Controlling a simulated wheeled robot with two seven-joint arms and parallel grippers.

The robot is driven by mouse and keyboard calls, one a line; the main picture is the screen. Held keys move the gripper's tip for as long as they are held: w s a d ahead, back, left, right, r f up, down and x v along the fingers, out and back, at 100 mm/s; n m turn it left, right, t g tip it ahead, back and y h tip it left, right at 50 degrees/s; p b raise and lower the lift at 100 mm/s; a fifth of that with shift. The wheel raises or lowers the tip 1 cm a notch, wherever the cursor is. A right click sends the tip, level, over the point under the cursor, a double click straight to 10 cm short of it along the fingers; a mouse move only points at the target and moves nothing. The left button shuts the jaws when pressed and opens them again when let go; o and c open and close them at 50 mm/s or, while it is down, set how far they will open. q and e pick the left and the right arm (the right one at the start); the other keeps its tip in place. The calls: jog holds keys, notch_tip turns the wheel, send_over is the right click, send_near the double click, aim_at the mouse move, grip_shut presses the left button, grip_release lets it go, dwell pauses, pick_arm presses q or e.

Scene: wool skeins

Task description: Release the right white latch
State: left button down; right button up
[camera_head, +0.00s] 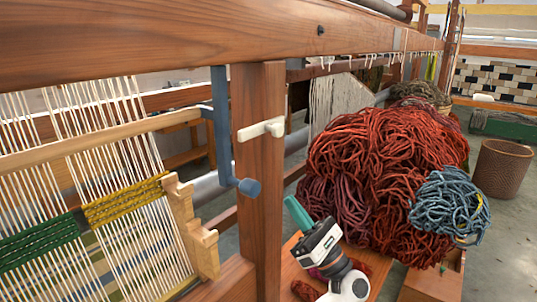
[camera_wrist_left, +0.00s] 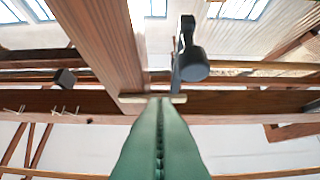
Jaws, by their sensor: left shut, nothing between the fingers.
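A white latch (camera_head: 262,129) lies roughly level across the upright wooden post (camera_head: 259,190) of the loom in the head view. In the left wrist view a pale bar that looks like this latch (camera_wrist_left: 177,98) shows just beyond the fingertips; I cannot tell whether they touch it. My left gripper (camera_head: 290,201) has green fingers, pressed together and empty, to the right of the post and below the latch in the head view. The closed fingers (camera_wrist_left: 160,100) also fill the lower middle of the wrist view. My right gripper is not in view.
A blue-grey lever (camera_head: 221,125) with a knob hangs left of the post. The thick top beam (camera_head: 180,38) crosses above. Left are warp threads and woven cloth (camera_head: 125,203). Red wool (camera_head: 390,150) and a blue skein (camera_head: 450,205) are piled right; a brown basket (camera_head: 502,168) stands beyond.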

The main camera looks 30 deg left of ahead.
aim_at(270, 129)
pick_arm(q)
jog(key=p+x, duration=0.5)
jog(key=x, duration=0.5)
jog(key=shift+r, duration=0.2)
notch_tip(270, 129, up, 2)
jog(key=shift+a+r+p, duration=0.15)
jog(key=shift+r+p, duration=0.05)
jog(key=shift+p, duration=0.75)
jog(key=shift+r, duration=0.3)
jog(key=shift+r+p, duration=0.25)
jog(key=shift+p, duration=0.1)
jog(key=shift+w+t, duration=0.1)
jog(key=shift+t, duration=0.2)
